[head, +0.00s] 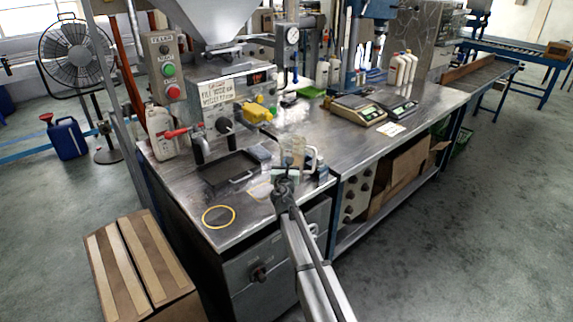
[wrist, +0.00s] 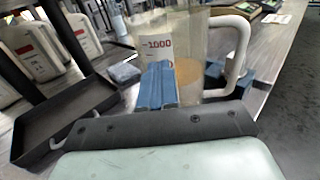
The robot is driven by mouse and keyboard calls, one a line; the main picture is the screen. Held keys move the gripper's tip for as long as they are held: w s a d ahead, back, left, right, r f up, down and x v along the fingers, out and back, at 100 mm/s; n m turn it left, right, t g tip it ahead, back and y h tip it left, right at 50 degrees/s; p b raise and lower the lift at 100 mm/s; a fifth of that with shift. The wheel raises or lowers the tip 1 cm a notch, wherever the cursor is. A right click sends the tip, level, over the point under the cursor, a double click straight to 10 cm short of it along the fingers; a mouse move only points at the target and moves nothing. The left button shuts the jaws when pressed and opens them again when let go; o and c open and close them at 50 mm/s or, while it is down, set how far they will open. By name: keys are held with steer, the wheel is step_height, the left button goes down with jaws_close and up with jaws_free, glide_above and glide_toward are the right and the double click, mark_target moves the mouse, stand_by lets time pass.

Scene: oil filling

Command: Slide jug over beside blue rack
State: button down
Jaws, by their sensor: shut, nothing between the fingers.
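The clear measuring jug (head: 292,152) stands upright near the front of the metal bench. It fills the upper middle of the wrist view (wrist: 190,45), with a "1000" mark, amber liquid inside and a white handle on the right. A small blue object (head: 322,174), perhaps the blue rack, sits right of the jug; it is partly hidden behind the handle in the wrist view (wrist: 240,84). My gripper (head: 283,184) is low in front of the jug. Its blue fingers (wrist: 158,88) are together and empty, against or just before the jug wall; contact cannot be told.
A shallow black tray (head: 230,172) lies left of the jug, with a grey-blue pad (head: 260,152) between. A yellow ring (head: 218,217) lies near the front left edge. White jugs (head: 160,130) and the filling machine stand behind. Scales (head: 358,110) stand farther right.

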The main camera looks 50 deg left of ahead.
steer(key=v, duration=1.4)
